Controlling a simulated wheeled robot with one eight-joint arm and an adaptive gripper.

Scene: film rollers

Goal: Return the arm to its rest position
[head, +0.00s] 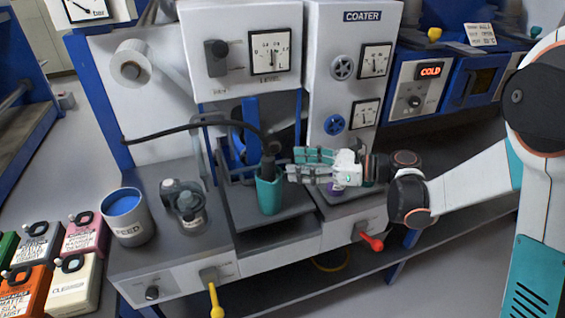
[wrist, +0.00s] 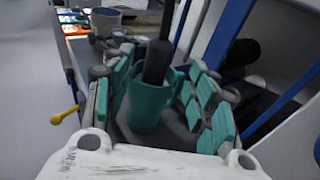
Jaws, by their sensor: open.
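My gripper (head: 308,165) is at the end of my arm, which reaches in from the right in the head view, in front of the coater machine (head: 360,17). Its teal-padded fingers are spread apart and point left toward a teal cup (head: 268,195). In the wrist view the open fingers (wrist: 160,100) appear on both sides of the teal cup (wrist: 148,105). A dark cylindrical tool (wrist: 158,60) stands in the cup, with a black hose leading to it in the head view. I cannot tell whether any finger touches the cup.
A grey feed pot (head: 128,218) with blue contents and a small dark device (head: 185,205) stand on the left bench. A yellow lever (head: 215,298) and a red lever (head: 371,242) stick out in front. Coloured containers (head: 84,235) sit at far left. Open floor lies at front right.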

